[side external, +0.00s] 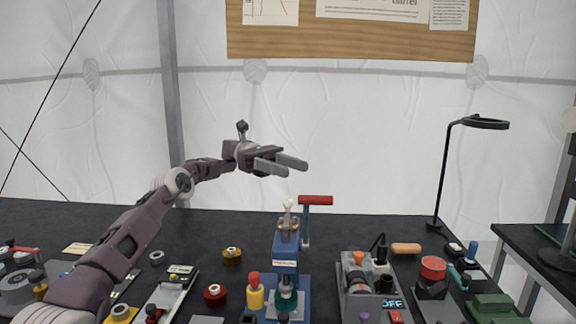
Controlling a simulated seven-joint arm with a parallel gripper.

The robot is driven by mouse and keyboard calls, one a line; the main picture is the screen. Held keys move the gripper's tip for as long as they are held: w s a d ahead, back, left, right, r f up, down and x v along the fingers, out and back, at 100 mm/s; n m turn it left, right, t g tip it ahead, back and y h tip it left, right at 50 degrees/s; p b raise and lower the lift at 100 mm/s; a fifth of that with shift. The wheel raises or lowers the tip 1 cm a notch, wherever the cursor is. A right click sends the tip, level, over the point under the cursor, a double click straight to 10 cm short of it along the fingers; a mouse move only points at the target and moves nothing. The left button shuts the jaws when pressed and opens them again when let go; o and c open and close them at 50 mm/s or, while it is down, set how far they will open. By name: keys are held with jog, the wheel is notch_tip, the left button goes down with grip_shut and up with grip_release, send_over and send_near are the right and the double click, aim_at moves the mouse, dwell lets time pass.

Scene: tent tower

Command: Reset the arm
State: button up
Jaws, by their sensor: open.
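My gripper (291,165) is up in the air above the table, in the middle of the side external view. Its two grey fingers point right and are apart, with nothing between them. My arm reaches up to it from the lower left. Below the gripper and apart from it stands a blue press-like device (286,262) with a red handle (315,200) on its right.
The dark table (370,228) holds many small items along its front. A grey box (357,295) marked OFF stands right of the blue device. A black ring lamp (440,185) rises at the right. The air around the gripper is clear.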

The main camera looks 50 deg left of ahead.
jog(key=shift+a+r, duration=0.1)
jog(key=shift+r, duration=0.75)
